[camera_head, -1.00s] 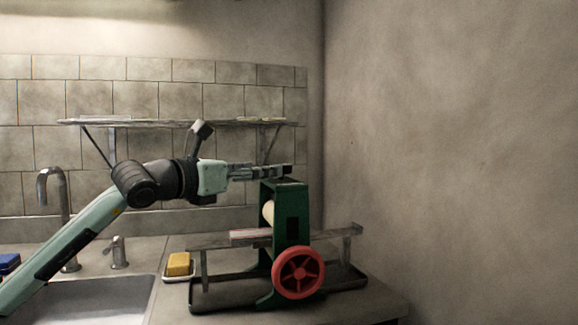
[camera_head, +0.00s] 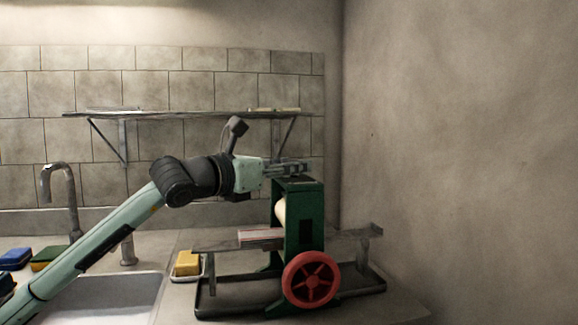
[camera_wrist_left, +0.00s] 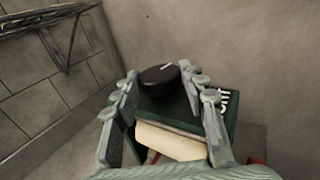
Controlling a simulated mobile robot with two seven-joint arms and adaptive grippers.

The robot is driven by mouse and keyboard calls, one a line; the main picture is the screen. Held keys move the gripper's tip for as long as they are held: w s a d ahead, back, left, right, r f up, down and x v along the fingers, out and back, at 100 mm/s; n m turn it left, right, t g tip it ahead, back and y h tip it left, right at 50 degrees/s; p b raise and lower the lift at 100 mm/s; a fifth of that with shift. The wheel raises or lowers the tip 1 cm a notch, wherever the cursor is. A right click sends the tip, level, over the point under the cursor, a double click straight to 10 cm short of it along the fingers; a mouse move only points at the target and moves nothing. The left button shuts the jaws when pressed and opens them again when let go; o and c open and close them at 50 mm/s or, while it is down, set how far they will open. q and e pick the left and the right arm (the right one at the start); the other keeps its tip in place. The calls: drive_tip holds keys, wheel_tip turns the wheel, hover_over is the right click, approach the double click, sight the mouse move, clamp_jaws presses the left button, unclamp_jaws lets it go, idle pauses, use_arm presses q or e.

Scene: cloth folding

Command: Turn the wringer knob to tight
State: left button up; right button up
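The wringer (camera_head: 305,225) is a green upright frame with a pale roller (camera_head: 281,210) and a red handwheel (camera_head: 311,279), standing on the counter. Its round black knob (camera_wrist_left: 158,77) with a white pointer mark shows on the frame's top in the left wrist view. In the head view my gripper hides most of the knob. My left gripper (camera_head: 290,168) is level above the wringer's top. In the wrist view its fingers (camera_wrist_left: 166,90) are spread, with the knob in the gap near the tips; I cannot tell whether they touch it. My right gripper is not in view.
A wall shelf (camera_head: 180,114) runs behind my arm. A tap (camera_head: 60,195), a sink (camera_head: 110,298), a yellow soap or sponge (camera_head: 187,263) and a blue sponge (camera_head: 14,258) are to the left. A bare wall (camera_head: 460,160) stands close on the right.

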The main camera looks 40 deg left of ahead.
use_arm(q)
drive_tip(key=c, duration=0.5)
drive_tip(key=shift+o, duration=0.2)
drive_tip(key=shift+f, duration=0.1)
